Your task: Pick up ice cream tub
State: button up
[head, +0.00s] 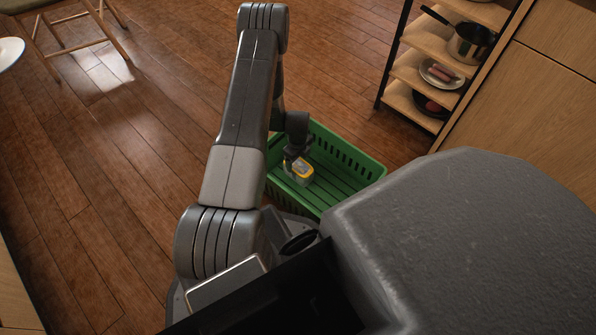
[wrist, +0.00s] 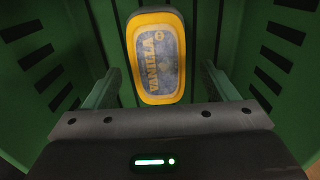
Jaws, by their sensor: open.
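The ice cream tub (wrist: 155,57) has a yellow rim and a blue-grey lid marked VANILLA. It lies in the green crate (head: 345,160), lid facing the wrist camera. In the head view the tub (head: 303,171) shows just below my gripper (head: 292,165), which reaches down into the crate. In the wrist view my gripper (wrist: 158,90) is open, with one finger to each side of the tub's lower part. I cannot tell how far the fingers are above the tub. My arm hides the crate's left part in the head view.
A shelf rack (head: 425,70) with a pot (head: 470,43) and a plate (head: 441,73) stands at the upper right. A stool (head: 75,35) stands at the upper left. The wooden floor (head: 130,150) left of my arm is clear.

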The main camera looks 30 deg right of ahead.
aim_at(298, 165)
jog(key=f+b, duration=0.1)
jog(key=f, duration=0.1)
jog(key=f+b, duration=0.1)
jog(key=f, duration=0.1)
jog(key=shift+s+a+f, duration=0.1)
jog(key=shift+s+f, duration=0.1)
jog(key=shift+f, duration=0.15)
jog(key=c, duration=1)
jog(key=shift+r, duration=0.15)
jog(key=shift+c, duration=0.2)
